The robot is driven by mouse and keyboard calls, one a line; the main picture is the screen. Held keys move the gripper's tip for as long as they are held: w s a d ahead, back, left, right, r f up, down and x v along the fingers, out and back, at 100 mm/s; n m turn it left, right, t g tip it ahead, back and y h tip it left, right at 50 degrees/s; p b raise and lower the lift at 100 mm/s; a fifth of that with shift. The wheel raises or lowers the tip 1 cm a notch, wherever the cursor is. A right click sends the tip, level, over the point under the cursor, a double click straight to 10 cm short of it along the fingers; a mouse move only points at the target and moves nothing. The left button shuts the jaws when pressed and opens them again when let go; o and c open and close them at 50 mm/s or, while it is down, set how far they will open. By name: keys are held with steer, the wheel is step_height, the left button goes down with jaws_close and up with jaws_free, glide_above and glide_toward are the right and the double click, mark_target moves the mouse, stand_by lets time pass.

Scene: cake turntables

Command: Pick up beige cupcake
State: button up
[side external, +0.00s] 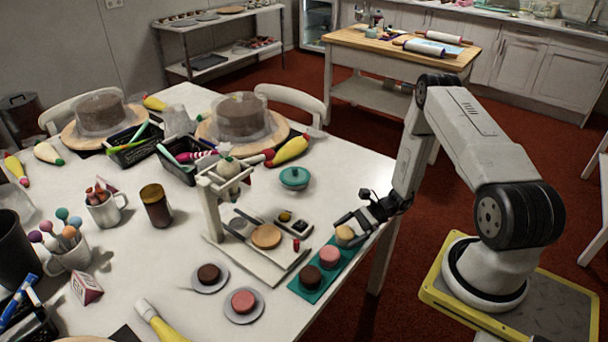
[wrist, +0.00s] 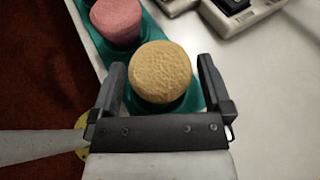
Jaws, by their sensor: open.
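The beige cupcake (side external: 345,236) stands at the far right end of a teal tray (side external: 308,292) in the side view. In the wrist view the beige cupcake (wrist: 160,72) shows its round, rough top. My gripper (side external: 357,221) is beside the beige cupcake, low over the table edge. In the wrist view my gripper (wrist: 162,82) is open, with one finger on each side of the cupcake. Gaps show between fingers and cupcake. A pink cupcake (side external: 329,256) and a brown cupcake (side external: 309,277) share the tray. The pink one also shows in the wrist view (wrist: 116,20).
A white stand (side external: 262,262) with a beige disc on its board is left of the tray. Small plates hold a brown cake (side external: 208,274) and a pink cake (side external: 243,301). A teal lidded pot (side external: 294,178) stands behind. Table (side external: 345,180) is clear beyond the tray.

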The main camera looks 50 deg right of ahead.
mark_target(347, 231)
steer(key=shift+w+a+f, duration=0.1)
steer(key=shift+w+a, duration=0.05)
steer(key=shift+a, duration=0.05)
steer(key=shift+c, duration=0.2)
steer(key=c, duration=1)
steer(key=shift+c, duration=0.2)
steer(key=shift+r, duration=5.05)
